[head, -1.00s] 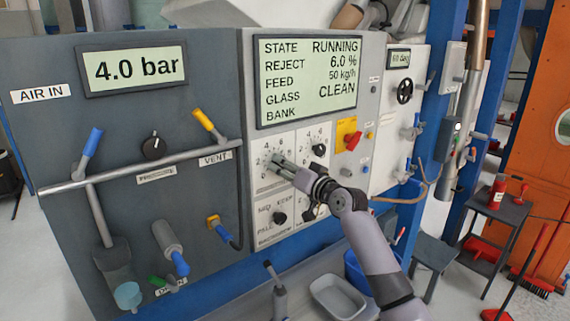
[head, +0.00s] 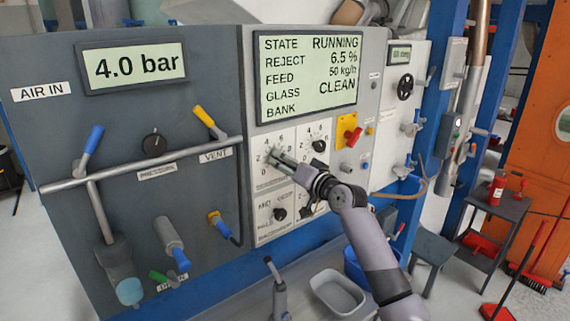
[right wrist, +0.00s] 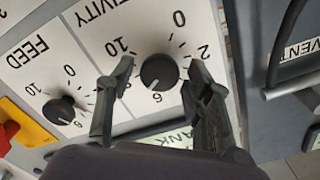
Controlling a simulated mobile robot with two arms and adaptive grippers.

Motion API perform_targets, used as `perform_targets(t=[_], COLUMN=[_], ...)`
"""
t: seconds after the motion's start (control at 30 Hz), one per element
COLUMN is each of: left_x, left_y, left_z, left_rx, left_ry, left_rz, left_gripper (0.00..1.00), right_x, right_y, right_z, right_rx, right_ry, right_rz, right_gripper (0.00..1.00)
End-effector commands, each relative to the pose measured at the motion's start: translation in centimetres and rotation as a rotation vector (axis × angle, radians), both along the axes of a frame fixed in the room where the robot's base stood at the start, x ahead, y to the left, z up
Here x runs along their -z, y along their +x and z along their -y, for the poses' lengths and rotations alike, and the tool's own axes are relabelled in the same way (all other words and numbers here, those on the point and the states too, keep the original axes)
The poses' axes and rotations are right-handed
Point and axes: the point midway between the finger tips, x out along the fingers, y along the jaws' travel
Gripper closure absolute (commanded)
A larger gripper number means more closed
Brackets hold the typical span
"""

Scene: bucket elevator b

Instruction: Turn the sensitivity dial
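The sensitivity dial (right wrist: 158,72) is a round black knob on a white scale plate, under the partly cut-off label ending "TIVITY" in the right wrist view. Its white pointer mark is near the 6. My right gripper (right wrist: 160,80) has one finger on each side of the knob, with a narrow gap visible on both sides, so it is open around it. In the head view my right gripper (head: 277,160) reaches the upper-left dial plate and covers the knob.
The feed dial (right wrist: 59,109) is close beside, also seen in the head view (head: 319,146). A red switch on a yellow plate (head: 348,130) is to the right. The display (head: 308,77) above reads REJECT 6.5 %. A grey tray (head: 338,293) is below.

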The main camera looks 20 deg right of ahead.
Motion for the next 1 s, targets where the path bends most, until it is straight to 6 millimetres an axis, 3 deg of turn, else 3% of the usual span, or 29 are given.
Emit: perform_targets(t=[0.47, 1.0], left_x=[0.0, 0.0], left_y=[-0.1, 0.0], left_z=[-0.2, 0.0], left_rx=[0.0, 0.0], left_ry=[0.002, 0.0], left_rz=[-0.001, 0.0], left_gripper=[0.65, 0.65], right_x=[0.1, 0.1], right_y=[-0.6, -9.6], right_z=[0.3, 3.6], right_rx=[0.0, 0.002], right_ry=[0.0, -0.003], right_rz=[0.0, 0.0], right_gripper=[0.46, 0.46])
